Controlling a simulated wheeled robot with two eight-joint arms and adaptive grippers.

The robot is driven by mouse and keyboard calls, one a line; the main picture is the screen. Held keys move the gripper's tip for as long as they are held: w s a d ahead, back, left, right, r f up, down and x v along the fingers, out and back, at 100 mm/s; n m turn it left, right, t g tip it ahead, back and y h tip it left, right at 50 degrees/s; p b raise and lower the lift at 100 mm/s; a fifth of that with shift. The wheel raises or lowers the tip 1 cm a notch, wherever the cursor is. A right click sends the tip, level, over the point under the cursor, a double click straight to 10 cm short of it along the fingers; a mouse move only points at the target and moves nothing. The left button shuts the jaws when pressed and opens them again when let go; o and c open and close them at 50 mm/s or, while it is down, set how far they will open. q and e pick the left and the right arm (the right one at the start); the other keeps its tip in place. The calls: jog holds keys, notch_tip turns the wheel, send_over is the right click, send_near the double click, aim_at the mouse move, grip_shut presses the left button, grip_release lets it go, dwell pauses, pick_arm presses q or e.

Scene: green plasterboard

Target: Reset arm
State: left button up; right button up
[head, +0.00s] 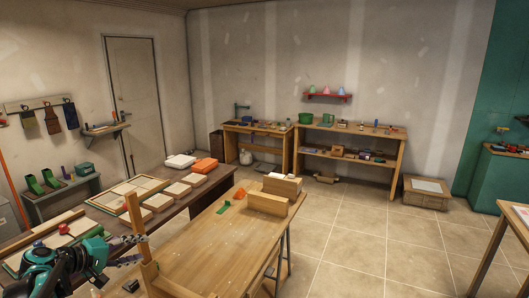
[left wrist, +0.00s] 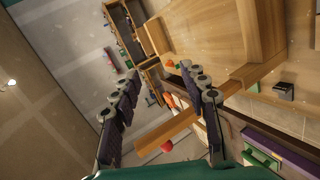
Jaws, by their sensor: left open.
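My left gripper (head: 126,251) is at the lower left of the head view, at the end of a teal and black arm, near an upright wooden post (head: 137,228) at the near workbench. In the left wrist view the two dark jointed fingers of the left gripper (left wrist: 158,75) stand wide apart. I see nothing held between them. A wooden bar (left wrist: 166,132) shows beyond the fingers in that view; I cannot tell whether it touches them. My right gripper is not in view.
The wooden workbench (head: 205,250) carries stacked wooden blocks (head: 267,204) and an orange item (head: 240,194). A long dark table (head: 175,202) with pale trays stands to its left. Shelved tables (head: 350,135) line the back wall. The tiled floor (head: 370,240) at right is mostly clear.

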pick_arm(q)
jog(key=s+d+f+m+g+y+b, duration=0.1)
jog(key=s+d+f+m+g, duration=0.15)
jog(key=s+d, duration=0.5)
jog(key=s+d+f+m+g+y+b, duration=0.15)
jog(key=s+d+f, duration=0.25)
jog(key=d, duration=0.7)
jog(key=s+d+f+m+y, duration=0.4)
jog(key=s+f+m, duration=0.2)
jog(key=s, duration=0.7)
notch_tip(320, 180, down, 2)
jog(key=shift+s+d+f+b, duration=0.1)
jog(key=shift+s+d+b, duration=0.1)
jog(key=shift+s+b, duration=0.15)
